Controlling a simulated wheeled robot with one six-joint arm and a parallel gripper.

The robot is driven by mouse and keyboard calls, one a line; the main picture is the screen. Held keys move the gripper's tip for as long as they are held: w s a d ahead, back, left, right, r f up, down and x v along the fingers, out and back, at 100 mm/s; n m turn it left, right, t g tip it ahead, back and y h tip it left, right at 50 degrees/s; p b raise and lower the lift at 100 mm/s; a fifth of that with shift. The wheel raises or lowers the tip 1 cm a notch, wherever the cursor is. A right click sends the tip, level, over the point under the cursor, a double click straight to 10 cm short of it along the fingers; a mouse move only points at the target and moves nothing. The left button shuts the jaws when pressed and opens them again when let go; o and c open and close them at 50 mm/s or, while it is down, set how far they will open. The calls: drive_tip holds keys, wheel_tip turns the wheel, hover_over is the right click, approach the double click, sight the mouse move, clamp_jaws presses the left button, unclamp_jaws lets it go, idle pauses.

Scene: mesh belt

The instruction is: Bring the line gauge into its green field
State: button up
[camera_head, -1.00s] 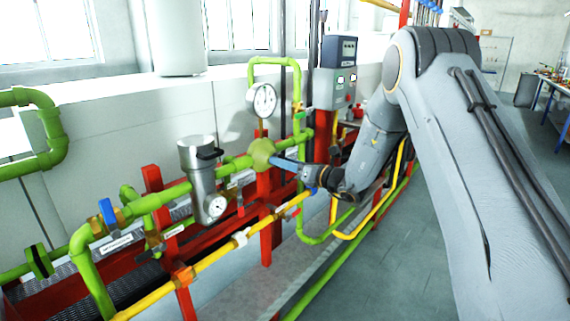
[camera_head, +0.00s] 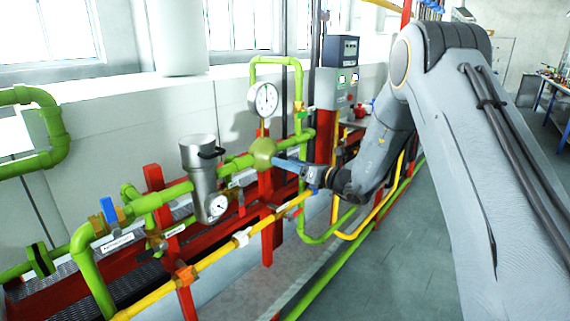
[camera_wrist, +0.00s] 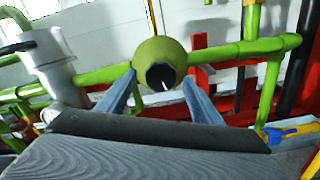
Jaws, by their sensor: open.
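A round gauge (camera_head: 263,99) with a white dial and dark needle stands above an olive-green round valve body (camera_head: 263,152) on the green pipe; its green field is too small to make out. The valve body also shows in the wrist view (camera_wrist: 160,48), with a dark round hub (camera_wrist: 161,76) bearing a white mark facing me. My gripper (camera_head: 276,159) points at this hub. In the wrist view, its two blue-grey fingers (camera_wrist: 159,79) are apart, one on each side of the hub; I cannot tell whether they touch it. The gauge dial is not in the wrist view.
A steel canister (camera_head: 199,170) with a smaller gauge (camera_head: 217,206) hangs left of the valve body. A blue valve handle (camera_head: 108,210), a yellow pipe (camera_head: 215,255) and red posts (camera_head: 267,235) stand close by. A grey control box (camera_head: 336,88) is behind. The floor at right is open.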

drive_tip(key=b+v, duration=0.1)
drive_tip(key=v, duration=0.5)
drive_tip(key=shift+s, duration=0.15)
drive_tip(key=shift+d, duration=0.1)
drive_tip(key=s+f+n+g+h, duration=0.25)
drive_tip(key=s+n+g, duration=0.35)
drive_tip(key=s, duration=0.6)
drive_tip(key=s+f+n+g+h, duration=0.2)
drive_tip(key=s+f+n+g, duration=0.25)
drive_tip(key=s+n, duration=0.6)
drive_tip(key=s+d+f+n+h, duration=0.2)
drive_tip(key=s+d+n+h, duration=0.7)
drive_tip(key=s+d+n, duration=0.4)
drive_tip(key=shift+s+d+h, duration=0.35)
drive_tip(key=shift+s+d, duration=1.1)
drive_tip(key=shift+s, duration=0.5)
drive_tip(key=shift+f, duration=0.1)
